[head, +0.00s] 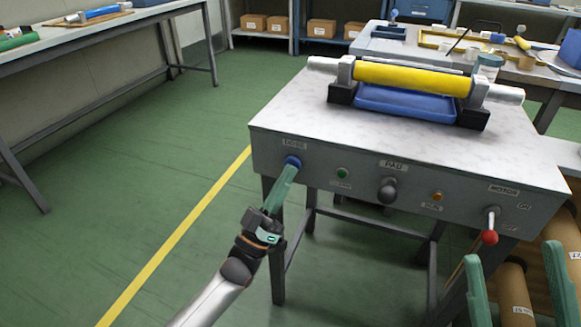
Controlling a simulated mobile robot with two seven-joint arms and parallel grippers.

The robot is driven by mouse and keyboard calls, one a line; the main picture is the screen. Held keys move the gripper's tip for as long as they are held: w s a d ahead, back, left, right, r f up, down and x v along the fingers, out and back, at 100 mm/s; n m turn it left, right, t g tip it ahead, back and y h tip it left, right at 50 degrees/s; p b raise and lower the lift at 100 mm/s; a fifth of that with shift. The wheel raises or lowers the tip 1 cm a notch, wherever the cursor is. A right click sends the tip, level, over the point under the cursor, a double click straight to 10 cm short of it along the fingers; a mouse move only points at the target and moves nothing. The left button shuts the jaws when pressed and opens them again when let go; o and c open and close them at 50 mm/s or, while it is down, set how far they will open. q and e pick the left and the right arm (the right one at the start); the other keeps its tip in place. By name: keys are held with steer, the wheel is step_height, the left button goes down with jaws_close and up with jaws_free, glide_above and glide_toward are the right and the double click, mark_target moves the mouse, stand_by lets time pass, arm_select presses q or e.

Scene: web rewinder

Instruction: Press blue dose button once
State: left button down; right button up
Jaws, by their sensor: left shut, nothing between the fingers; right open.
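The blue dose button (293,161) is at the left end of the machine's front panel, under a DOSE label. My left gripper (291,170) is shut and empty. Its green fingertips are right at the button and cover its lower part; I cannot tell whether they touch it or whether the button is pushed in. My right gripper (512,252) is open at the lower right corner, its two green fingers apart and well away from the button.
The panel also has a green button (342,173), a black knob (387,191), an orange button (437,196) and a red-tipped motor lever (489,237). A yellow roller (412,79) lies over a blue tray (405,103) on top. Brown rolls (514,292) stand at lower right.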

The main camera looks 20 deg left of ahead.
arm_select(q)
steer(key=shift+s+p, duration=0.55)
steer(key=shift+s, duration=0.4)
steer(key=shift+s+p, duration=1.25)
steer(key=shift+s, duration=1.3)
